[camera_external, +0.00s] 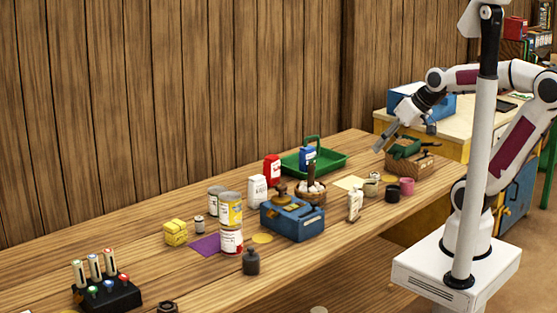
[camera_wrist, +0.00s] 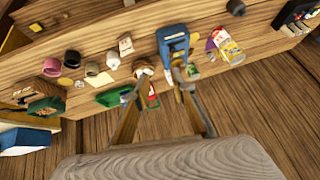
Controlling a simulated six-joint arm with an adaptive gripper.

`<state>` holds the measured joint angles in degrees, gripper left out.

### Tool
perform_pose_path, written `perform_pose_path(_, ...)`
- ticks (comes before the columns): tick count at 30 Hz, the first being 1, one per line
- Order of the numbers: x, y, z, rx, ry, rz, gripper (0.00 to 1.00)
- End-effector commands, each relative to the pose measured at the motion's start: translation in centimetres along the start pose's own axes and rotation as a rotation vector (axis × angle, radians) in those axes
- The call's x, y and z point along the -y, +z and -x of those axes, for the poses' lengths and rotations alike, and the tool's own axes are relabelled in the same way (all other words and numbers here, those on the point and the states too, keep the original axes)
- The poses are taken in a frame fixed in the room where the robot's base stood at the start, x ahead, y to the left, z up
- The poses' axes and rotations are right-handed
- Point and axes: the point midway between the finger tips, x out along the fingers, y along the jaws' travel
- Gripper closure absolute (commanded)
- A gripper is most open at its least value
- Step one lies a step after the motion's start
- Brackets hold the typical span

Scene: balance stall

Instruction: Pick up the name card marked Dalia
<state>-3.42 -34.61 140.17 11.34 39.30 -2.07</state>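No name marked Dalia can be read in either view; the lettering is too small. A small upright white piece with dark marks (camera_external: 354,205) stands near the front edge, right of the blue scale; a pale marked piece (camera_wrist: 125,45) in the wrist view looks like the same one. I cannot tell whether it is a name card. A flat cream sheet (camera_external: 349,183) lies behind it. My gripper (camera_external: 378,149) is high above the right part of the table, away from these things. In the wrist view its two fingers (camera_wrist: 157,85) are spread apart with nothing held between them.
The blue scale (camera_external: 293,219) stands mid-table, with a basket of pale round things (camera_external: 311,194) and a green tray (camera_external: 322,162) behind. Black (camera_external: 392,194) and pink (camera_external: 406,186) mugs stand right. Tins (camera_external: 231,237) and a marker rack (camera_external: 106,294) are left. A plank wall (camera_external: 180,100) runs behind.

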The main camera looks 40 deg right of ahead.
Motion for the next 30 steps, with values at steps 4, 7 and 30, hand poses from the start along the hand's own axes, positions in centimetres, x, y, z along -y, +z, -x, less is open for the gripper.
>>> perform_pose_path(4, 2.5, -3.6, -1.8, -0.059, -0.072, -0.051, 0.75)
perform_pose_path(7, 3.9, -6.0, -3.0, -0.102, -0.11, -0.091, 0.75)
perform_pose_path(30, 6.9, -19.3, -13.9, -0.385, -0.111, -0.494, 0.75)
